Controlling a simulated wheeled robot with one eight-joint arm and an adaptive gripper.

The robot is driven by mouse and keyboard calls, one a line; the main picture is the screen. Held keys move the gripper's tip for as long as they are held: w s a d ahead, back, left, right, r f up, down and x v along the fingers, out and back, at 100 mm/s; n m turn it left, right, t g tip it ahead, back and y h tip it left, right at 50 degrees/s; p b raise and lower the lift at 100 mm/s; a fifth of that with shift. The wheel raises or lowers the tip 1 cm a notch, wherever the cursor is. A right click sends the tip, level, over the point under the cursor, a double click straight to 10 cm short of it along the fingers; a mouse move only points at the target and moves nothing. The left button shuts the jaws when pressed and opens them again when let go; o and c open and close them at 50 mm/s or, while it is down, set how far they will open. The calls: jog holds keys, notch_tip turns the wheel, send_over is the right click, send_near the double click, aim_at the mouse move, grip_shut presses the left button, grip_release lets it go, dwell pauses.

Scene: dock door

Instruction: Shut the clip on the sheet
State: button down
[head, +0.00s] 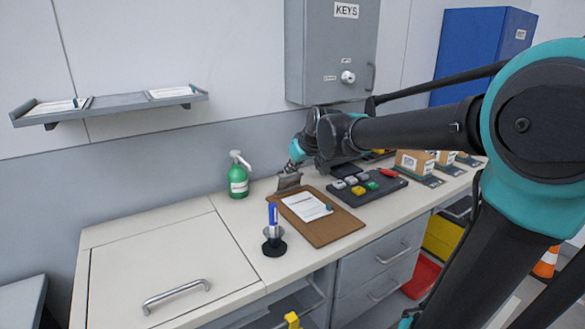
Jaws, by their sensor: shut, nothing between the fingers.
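A brown clipboard (335,228) lies on the counter with a white printed sheet (302,208) flat on it. At the board's far left end a grey metal clip (288,181) stands raised and tilted up. My gripper (291,165) is shut with nothing held. It is just above the top of the clip, its tip pointing down; I cannot tell if they touch. Part of my gripper is hidden behind my own arm and wrist.
A green spray bottle (238,178) stands left of the clip. A blue pen in a dark holder (273,240) stands in front. A dark tray (372,187) with several buttons or blocks lies to the right. A grey key cabinet (335,50) hangs behind. The counter's left part is clear.

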aim_at(301, 202)
jog(key=s+t+y, duration=0.1)
jog(key=s+d+f+t+y, duration=0.1)
jog(key=t, duration=0.1)
jog(key=shift+d+f, duration=0.1)
jog(key=shift+d, duration=0.15)
jog(key=shift+s+d+f, duration=0.1)
jog(key=shift+s, duration=0.1)
jog(key=shift+s+d+f, duration=0.3)
jog(key=shift+s+f, duration=0.1)
jog(key=shift+f, duration=0.2)
jog(key=shift+s+d+f, duration=0.25)
jog(key=shift+s+f, duration=0.15)
jog(key=shift+f, duration=0.15)
jog(key=shift+s+d+f, duration=0.1)
jog(key=shift+s+f, duration=0.1)
jog(key=shift+f, duration=0.4)
jog(key=shift+s+d+f, duration=0.1)
jog(key=shift+s+f, duration=0.05)
jog(key=shift+f, duration=0.4)
jog(key=shift+f, duration=0.1)
jog(key=shift+s+d, duration=0.1)
jog(key=shift+v, duration=5.95)
jog(key=shift+f, duration=0.15)
